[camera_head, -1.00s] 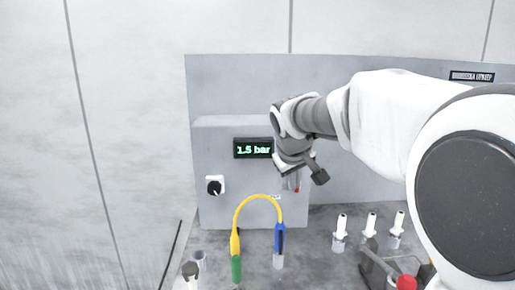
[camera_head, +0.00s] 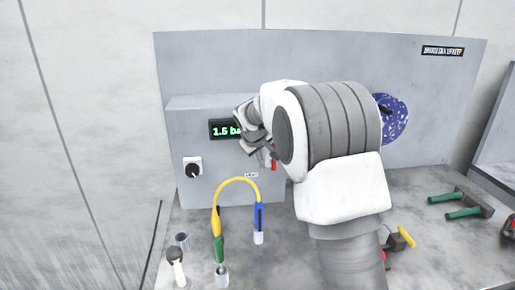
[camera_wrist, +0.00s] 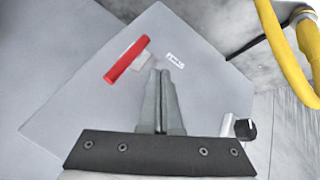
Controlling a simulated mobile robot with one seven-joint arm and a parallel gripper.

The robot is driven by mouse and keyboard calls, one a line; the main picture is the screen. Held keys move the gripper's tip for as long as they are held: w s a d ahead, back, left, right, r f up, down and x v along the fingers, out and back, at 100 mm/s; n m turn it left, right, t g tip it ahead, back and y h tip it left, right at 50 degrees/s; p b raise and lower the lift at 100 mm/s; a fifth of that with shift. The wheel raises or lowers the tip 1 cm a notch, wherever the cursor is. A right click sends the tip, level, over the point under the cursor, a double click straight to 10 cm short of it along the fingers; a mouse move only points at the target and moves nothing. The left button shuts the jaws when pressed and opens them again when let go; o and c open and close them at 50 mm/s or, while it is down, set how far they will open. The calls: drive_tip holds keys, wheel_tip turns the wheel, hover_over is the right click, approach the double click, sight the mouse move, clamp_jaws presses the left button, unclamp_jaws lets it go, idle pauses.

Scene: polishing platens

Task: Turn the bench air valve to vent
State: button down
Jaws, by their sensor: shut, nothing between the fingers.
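The air valve's red lever (camera_head: 273,160) sits on the front of a grey box (camera_head: 225,188) and is mostly hidden behind my arm in the head view. In the wrist view the whole red lever (camera_wrist: 127,60) shows, slanted, on a pale mount beside a small white label (camera_wrist: 175,60). My gripper (camera_wrist: 163,73) is shut and empty, its fingertips over the panel just beside the lever, apart from it in the picture. In the head view my gripper (camera_head: 258,145) is in front of the box, partly covering the display (camera_head: 224,129), which reads about 1.5 bar.
A black knob (camera_head: 193,168) is on the box's left side. At right are a blue speckled disc (camera_head: 393,118), green-handled parts (camera_head: 462,205) and a yellow-handled fitting (camera_head: 405,238).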

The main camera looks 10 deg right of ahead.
drive_tip(key=shift+w+d+r, duration=0.1)
drive_tip(key=shift+w+d, duration=0.4)
drive_tip(key=shift+d, duration=0.3)
drive_tip(key=shift+w+d+r, duration=0.1)
drive_tip(key=shift+w+d, duration=0.35)
drive_tip(key=shift+d, duration=0.35)
drive_tip(key=shift+r+p, duration=0.1)
drive_tip(key=shift+p, duration=0.25)
drive_tip(key=shift+d+y, duration=0.2)
drive_tip(key=shift+y, duration=0.1)
drive_tip(key=shift+d+m+p, duration=0.2)
drive_tip(key=shift+m+p, duration=0.1)
drive_tip(key=shift+p, duration=0.15)
drive_tip(key=d+f+m+t+y+b, duration=0.1)
drive_tip(key=d+f+m+y+b, duration=0.4)
drive_tip(key=d+y+b, duration=0.3)
drive_tip(key=y+b, duration=0.4)
drive_tip(key=y, duration=0.1)
drive_tip(key=shift+d+t+y, duration=0.35)
drive_tip(key=shift+t+y, duration=0.05)
drive_tip(key=shift+d+f+b, duration=0.1)
drive_tip(key=shift+f+b, duration=0.1)
drive_tip(key=shift+b, duration=0.2)
